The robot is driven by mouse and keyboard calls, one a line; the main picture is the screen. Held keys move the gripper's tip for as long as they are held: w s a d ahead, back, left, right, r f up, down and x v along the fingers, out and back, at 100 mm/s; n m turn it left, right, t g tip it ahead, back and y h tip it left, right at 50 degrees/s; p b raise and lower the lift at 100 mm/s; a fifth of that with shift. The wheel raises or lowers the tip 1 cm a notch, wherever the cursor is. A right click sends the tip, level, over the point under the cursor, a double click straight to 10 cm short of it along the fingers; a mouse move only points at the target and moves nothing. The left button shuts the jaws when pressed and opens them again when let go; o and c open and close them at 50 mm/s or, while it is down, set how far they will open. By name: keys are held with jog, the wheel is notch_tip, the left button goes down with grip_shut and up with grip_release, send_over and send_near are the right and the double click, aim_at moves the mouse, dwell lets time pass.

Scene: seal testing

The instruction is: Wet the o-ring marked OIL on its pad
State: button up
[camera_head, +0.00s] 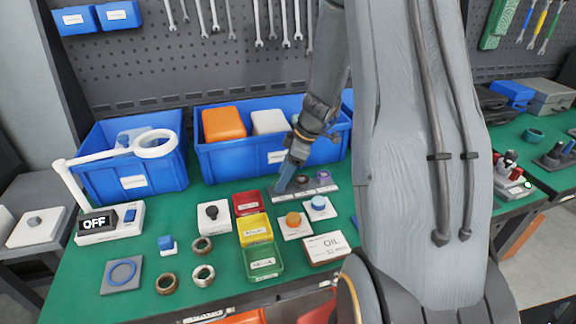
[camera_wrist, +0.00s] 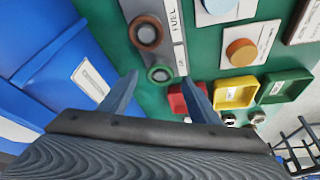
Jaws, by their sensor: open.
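A grey rack strip (camera_head: 330,190) stands behind the white button blocks with several small rings on posts. In the wrist view a red-brown ring (camera_wrist: 147,33) sits beside a label reading FUEL. A green ring (camera_wrist: 160,73) sits at the rack's end; its label is too small to read. My gripper (camera_wrist: 159,80) is open and empty, its fingertips either side of the green ring and apparently above it. In the head view my gripper (camera_head: 284,184) covers that end of the rack. A card or block marked OIL (camera_head: 325,247) lies at the front right. Which ring is marked OIL cannot be told.
White blocks with an orange top (camera_head: 293,219) and a blue top (camera_head: 318,203) stand near the rack. Red (camera_head: 248,203), yellow (camera_head: 255,228) and green (camera_head: 262,261) bins are left. Blue crates (camera_head: 205,165) stand behind. A lamp base reads OFF (camera_head: 108,222). A blue ring (camera_head: 122,272) lies on a grey pad.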

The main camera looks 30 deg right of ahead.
jog(key=shift+a+f, duration=0.1)
jog(key=shift+f, duration=0.2)
jog(key=c, duration=1.1)
jog(key=o, duration=0.5)
jog(key=shift+c, duration=1.6)
jog(key=shift+r, duration=0.2)
jog(key=shift+r+p, duration=0.55)
jog(key=shift+r, duration=0.95)
